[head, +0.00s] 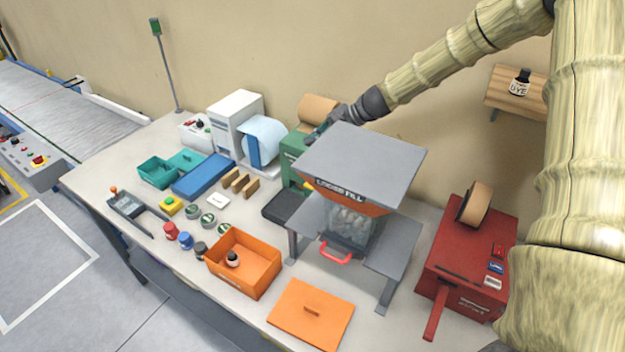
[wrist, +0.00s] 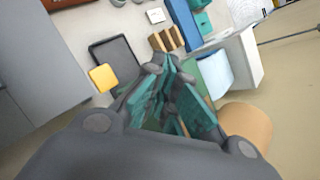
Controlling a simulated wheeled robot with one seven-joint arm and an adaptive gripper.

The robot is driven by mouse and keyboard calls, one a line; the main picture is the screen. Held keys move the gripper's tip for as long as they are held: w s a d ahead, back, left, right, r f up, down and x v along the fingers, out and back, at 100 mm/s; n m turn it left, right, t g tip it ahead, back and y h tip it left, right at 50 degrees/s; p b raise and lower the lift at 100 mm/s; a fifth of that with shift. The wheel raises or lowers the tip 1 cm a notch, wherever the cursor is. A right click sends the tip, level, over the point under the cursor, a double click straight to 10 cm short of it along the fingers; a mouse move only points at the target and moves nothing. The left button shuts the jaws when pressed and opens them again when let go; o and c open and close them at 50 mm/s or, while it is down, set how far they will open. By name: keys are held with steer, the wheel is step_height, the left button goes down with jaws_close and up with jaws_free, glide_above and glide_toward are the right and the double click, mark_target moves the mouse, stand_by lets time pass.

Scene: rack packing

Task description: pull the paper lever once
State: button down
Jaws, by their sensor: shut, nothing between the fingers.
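The green paper machine (head: 290,158) stands at the back of the bench with a brown paper roll (head: 318,106) on top. A yellow part (head: 308,186), which looks like its lever's grip, shows low at its front, partly hidden by the loose-fill hopper. In the wrist view the yellow grip (wrist: 103,78) is left of my fingers, beside a dark tray (wrist: 117,60). My gripper (head: 314,137) is over the green machine, beside the hopper's top. In the wrist view my gripper (wrist: 167,68) is shut and empty, apart from the yellow grip.
The grey loose-fill hopper (head: 362,162) stands close on the right of my gripper. A white machine with a blue-white roll (head: 262,135) is on the left. A red tape machine (head: 465,258) is farther right. An orange bin (head: 262,285) and small jars occupy the front.

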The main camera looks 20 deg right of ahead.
steer(key=shift+s+d+f, duration=0.15)
steer(key=shift+s+f, duration=0.05)
steer(key=shift+f, duration=0.2)
steer(key=shift+s+d+f, duration=0.15)
steer(key=shift+s+f, duration=0.05)
steer(key=shift+f, duration=0.2)
steer(key=f+b, duration=0.1)
steer(key=f, duration=0.1)
steer(key=f+b, duration=0.2)
steer(key=a+f+b, duration=0.1)
steer(key=f, duration=0.1)
steer(key=shift+s+f+b, duration=0.25)
steer(key=shift+b, duration=0.05)
steer(key=shift+s+a+f+b, duration=0.2)
steer(key=shift+s+a+b, duration=0.15)
steer(key=shift+s, duration=0.1)
steer(key=shift+w+d+f, duration=0.15)
steer(key=shift+d+f, duration=0.15)
steer(key=shift+d, duration=0.35)
